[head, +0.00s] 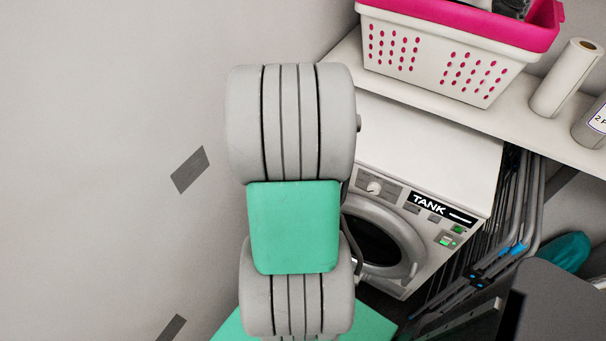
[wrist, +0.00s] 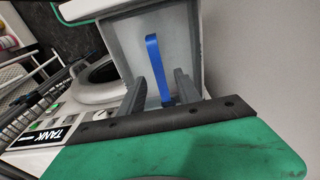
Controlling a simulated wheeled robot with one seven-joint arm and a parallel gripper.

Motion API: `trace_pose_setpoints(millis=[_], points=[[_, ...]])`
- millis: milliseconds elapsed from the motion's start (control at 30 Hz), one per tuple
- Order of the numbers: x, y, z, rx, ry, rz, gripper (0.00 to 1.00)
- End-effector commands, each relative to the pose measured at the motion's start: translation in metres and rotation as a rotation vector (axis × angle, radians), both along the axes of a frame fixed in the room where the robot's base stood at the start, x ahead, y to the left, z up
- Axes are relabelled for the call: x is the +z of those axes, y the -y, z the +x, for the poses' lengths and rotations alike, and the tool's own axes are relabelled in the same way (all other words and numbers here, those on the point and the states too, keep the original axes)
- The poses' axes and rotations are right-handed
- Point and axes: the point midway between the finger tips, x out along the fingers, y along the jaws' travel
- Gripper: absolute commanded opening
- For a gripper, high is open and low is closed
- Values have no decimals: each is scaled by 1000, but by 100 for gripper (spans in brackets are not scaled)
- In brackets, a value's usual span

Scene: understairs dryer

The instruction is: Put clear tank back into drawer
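The clear tank appears to be the grey, see-through-looking box (wrist: 186,40) with a pale rim, ahead of my gripper in the wrist view. A blue handle strip (wrist: 152,58) stands out on it. My gripper (wrist: 159,77) is open, its two dark fingers on either side of the strip's lower part with visible gaps. I cannot tell whether either finger touches it. The drawer is not clearly distinguishable from this box. The dryer carries a black TANK label (head: 430,204), which also shows in the wrist view (wrist: 54,135). In the head view my arm hides the gripper and tank.
The white dryer (head: 440,140) with its round door (head: 410,240) stands right of my arm. A shelf above holds a pink-rimmed basket (head: 445,55) and a paper roll (head: 566,80). Folded racks (head: 515,215) crowd the dryer's right side. A plain wall (head: 100,150) lies left.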

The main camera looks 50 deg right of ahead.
Motion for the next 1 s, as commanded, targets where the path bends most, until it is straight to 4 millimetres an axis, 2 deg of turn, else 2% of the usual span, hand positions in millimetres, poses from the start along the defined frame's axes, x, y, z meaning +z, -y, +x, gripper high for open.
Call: trace_pose_setpoints(millis=[200, 333, 833, 1000], points=[[46, -4, 1, 1, 4, -6, 40], [62, -7, 0, 0, 2, -4, 40], [66, -7, -1, 3, 1, -2, 40], [65, -8, 0, 137, -15, 1, 40]])
